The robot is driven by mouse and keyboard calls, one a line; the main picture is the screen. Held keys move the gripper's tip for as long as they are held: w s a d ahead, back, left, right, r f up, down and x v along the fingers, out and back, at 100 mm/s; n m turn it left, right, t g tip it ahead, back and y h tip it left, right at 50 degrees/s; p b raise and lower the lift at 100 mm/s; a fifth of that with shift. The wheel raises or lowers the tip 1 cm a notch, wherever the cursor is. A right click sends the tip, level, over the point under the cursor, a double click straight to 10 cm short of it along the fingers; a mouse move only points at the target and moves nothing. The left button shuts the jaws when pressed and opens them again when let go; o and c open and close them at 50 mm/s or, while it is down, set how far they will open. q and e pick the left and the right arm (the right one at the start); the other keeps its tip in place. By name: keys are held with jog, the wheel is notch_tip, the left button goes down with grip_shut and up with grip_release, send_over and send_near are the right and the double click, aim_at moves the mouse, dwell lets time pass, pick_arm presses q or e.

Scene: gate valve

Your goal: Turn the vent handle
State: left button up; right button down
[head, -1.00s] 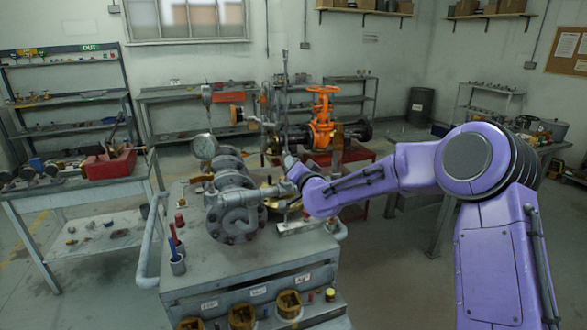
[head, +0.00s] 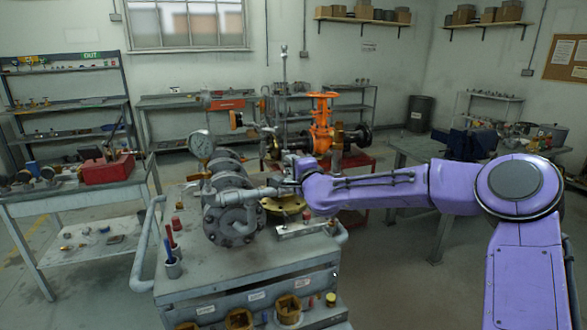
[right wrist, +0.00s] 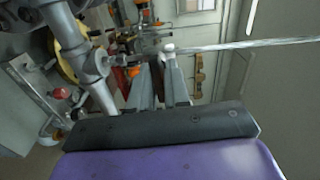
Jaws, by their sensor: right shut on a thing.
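The grey flanged valve assembly (head: 232,208) stands on the metal cart, with a pressure gauge (head: 202,145) on its left. My right gripper (head: 287,184) is at the right end of its grey pipe branch, small and mostly hidden by my wrist. In the right wrist view, its two fingers (right wrist: 162,80) are close together around a small pale end, which I take to be the vent handle (right wrist: 168,48). A long thin rod (right wrist: 240,45) runs right from there. The exact grip is too small to see clearly. My left gripper is not in view.
An orange valve (head: 322,125) stands behind. A red toolbox (head: 108,168) sits on the left table.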

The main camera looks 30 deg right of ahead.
jog(key=shift+f+m, duration=0.1)
jog(key=shift+m, duration=0.2)
dwell(0.4)
jog(key=c, duration=1.2)
grip_release()
jog(key=shift+s, duration=0.2)
jog(key=p+v, duration=0.6)
jog(key=v, duration=0.4)
jog(key=shift+a, duration=0.15)
